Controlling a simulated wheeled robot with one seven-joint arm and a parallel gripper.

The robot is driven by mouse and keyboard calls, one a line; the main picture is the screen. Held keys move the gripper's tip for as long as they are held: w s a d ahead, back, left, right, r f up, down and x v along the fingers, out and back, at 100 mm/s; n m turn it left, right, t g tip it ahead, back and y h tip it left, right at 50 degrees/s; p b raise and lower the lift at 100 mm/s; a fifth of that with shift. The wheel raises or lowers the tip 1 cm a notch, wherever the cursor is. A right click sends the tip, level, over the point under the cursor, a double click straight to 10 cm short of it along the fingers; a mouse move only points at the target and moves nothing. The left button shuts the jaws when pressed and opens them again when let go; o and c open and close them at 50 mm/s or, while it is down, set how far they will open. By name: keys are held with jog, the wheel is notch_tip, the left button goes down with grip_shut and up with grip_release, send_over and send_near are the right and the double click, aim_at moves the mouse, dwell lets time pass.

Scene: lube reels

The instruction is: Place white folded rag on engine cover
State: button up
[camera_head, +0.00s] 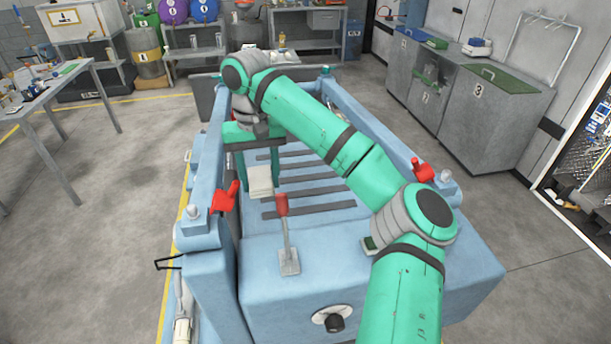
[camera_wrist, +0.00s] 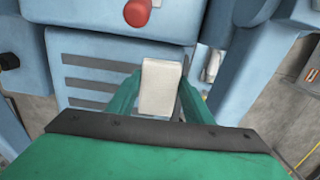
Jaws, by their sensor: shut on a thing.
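The white folded rag (camera_head: 260,181) hangs between the fingers of my gripper (camera_head: 256,172). In the wrist view, the rag (camera_wrist: 160,85) is a pale upright block with a green finger on each side of my gripper (camera_wrist: 160,98). The gripper is shut on it. Below is a light-blue slatted panel (camera_head: 325,190) with dark strips, which appears to be the engine cover; it also shows in the wrist view (camera_wrist: 95,72). The rag is over the panel's left part. I cannot tell whether it touches the panel.
Red clamps or latches (camera_head: 225,197) (camera_head: 422,170) sit on the side rails. My arm crosses above the panel's right side. Grey floor surrounds the blue machine; a metal table (camera_head: 65,85) stands left.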

jog(key=w+d+f, duration=0.4)
jog(key=w+d, duration=0.2)
jog(key=d, duration=0.2)
send_over(308, 202)
jog(key=a, duration=0.1)
jog(key=f, duration=0.4)
jog(key=shift+s+f, duration=0.4)
jog(key=shift+w+d+f, duration=0.25)
jog(key=shift+w+f, duration=0.2)
jog(key=shift+f, duration=0.15)
jog(key=f, duration=0.3)
jog(key=shift+w, duration=0.2)
jog(key=shift+a+f, duration=0.15)
jog(key=shift+s+d, duration=0.2)
jog(key=shift+d, duration=0.5)
jog(key=shift+f, duration=0.2)
jog(key=o, duration=0.9)
jog(key=shift+a, duration=0.25)
jog(key=shift+o, duration=0.2)
jog(key=shift+a, duration=0.1)
